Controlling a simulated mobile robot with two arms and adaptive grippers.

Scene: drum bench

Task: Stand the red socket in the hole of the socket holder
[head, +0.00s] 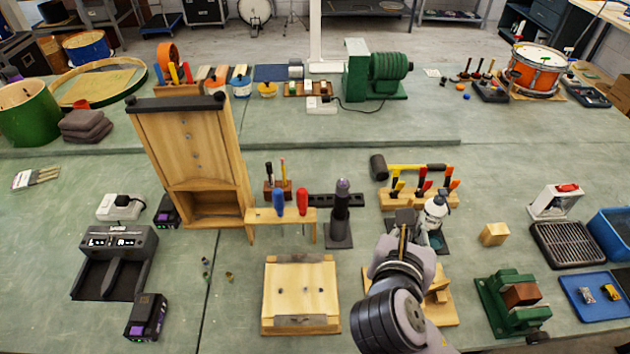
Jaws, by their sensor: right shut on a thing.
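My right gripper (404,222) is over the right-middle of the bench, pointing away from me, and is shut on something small. Its fingers and wrist hide most of what it holds, so I cannot tell its colour or shape. I cannot make out the red socket. A low dark rail (322,200) with what look like holes lies left of the gripper, partly behind a dark upright tool in a stand (341,210). It may be the socket holder, but I cannot tell surely. My left gripper is out of view.
A small bottle (436,210) stands close to the right of the gripper. A rack of red- and yellow-handled tools (396,200) is behind it. A wooden board (442,312) lies under my arm. A wooden cube (494,234) and green vise (510,312) are to the right.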

